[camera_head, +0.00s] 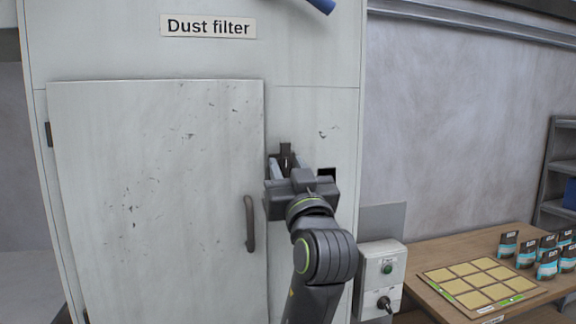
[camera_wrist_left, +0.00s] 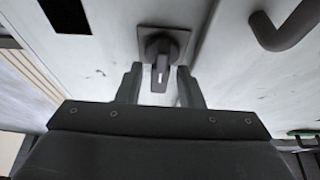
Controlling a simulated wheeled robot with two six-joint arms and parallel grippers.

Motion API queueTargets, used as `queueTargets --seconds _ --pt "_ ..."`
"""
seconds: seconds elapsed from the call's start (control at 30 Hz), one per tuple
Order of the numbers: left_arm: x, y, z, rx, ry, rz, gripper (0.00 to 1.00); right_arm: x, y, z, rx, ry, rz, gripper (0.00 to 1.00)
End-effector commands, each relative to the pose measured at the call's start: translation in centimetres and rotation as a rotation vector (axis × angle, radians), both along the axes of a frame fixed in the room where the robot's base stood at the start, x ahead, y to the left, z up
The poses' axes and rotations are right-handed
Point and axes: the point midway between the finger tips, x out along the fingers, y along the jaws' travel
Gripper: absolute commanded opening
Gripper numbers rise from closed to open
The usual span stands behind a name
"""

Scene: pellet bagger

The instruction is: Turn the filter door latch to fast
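The filter door latch (camera_wrist_left: 160,62) is a dark rotary handle with a white mark on a square plate. In the wrist view its handle points down toward my gripper. In the head view its dark top (camera_head: 286,150) shows just right of the closed-looking filter door (camera_head: 160,200), partly hidden by my gripper. My left gripper (camera_head: 287,164) is in front of the latch. In the wrist view its open fingers (camera_wrist_left: 159,80) stand on both sides of the handle, with a visible gap each side. My right gripper is not in view.
A curved grey door handle (camera_head: 250,224) sticks out left of my gripper.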

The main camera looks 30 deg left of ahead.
Motion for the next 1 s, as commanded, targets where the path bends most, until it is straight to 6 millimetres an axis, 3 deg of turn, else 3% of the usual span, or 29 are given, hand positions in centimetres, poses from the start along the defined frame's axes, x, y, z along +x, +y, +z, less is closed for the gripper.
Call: queueTargets --seconds 0.13,0.4,0.73,1.0 --pt "0.0 0.0 0.0 0.0 0.0 0.0 0.32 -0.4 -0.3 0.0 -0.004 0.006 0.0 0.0" --pt "0.0 0.0 0.0 0.0 0.0 0.0 0.0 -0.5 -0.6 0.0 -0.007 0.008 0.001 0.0" --pt "0.0 0.0 -0.1 -0.017 -0.022 -0.001 0.0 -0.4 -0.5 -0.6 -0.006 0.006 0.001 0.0" --pt "-0.1 0.0 -0.4 -0.109 -0.131 0.0 0.0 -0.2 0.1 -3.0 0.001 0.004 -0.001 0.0"
